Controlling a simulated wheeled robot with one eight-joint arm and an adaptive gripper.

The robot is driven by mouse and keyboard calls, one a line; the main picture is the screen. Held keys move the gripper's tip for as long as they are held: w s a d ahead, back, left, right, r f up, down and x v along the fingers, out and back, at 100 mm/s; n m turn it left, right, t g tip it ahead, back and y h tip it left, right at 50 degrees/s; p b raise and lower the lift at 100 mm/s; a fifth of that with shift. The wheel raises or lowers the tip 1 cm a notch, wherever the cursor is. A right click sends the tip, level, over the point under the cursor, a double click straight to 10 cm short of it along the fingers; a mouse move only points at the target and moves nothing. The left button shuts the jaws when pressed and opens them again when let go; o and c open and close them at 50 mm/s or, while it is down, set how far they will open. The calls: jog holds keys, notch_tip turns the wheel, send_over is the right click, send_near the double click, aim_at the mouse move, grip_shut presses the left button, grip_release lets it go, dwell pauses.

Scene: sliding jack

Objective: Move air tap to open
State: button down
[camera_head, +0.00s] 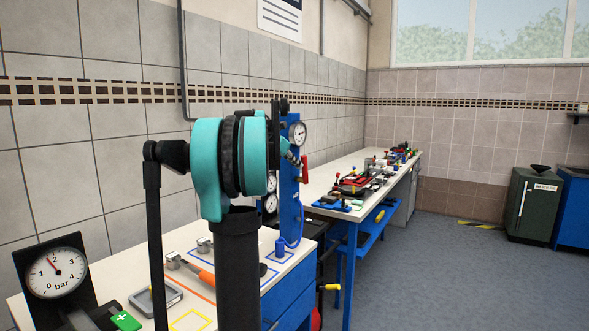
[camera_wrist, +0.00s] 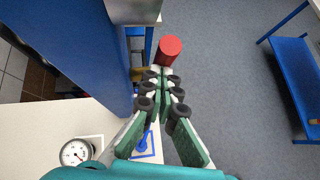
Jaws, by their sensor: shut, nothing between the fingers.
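A red cylindrical handle (camera_wrist: 169,48) sits just beyond my fingertips in the wrist view, beside the edge of a blue panel (camera_wrist: 85,45). I take it to be the air tap's handle. A red upright handle (camera_head: 304,168) also shows at the right edge of the blue panel (camera_head: 291,200) in the head view. My gripper (camera_wrist: 163,78) is shut and empty, its green fingers together with their tips at or very near the red handle. I cannot tell whether they touch. The tap's body is mostly hidden. My arm covers part of the panel in the head view.
Gauges (camera_head: 299,133) are on the blue panel. A pressure gauge (camera_head: 56,272) stands at the near left of the white bench (camera_head: 215,262). A second bench (camera_head: 345,165) with tools runs behind. The floor (camera_head: 440,270) to the right is clear.

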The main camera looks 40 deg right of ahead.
jog(key=shift+w+d+r, duration=0.15)
jog(key=shift+d+r, duration=0.15)
jog(key=shift+d, duration=0.25)
dwell(0.4)
jog(key=a+f+v, duration=0.1)
jog(key=v, duration=1.2)
jog(key=shift+w, duration=0.2)
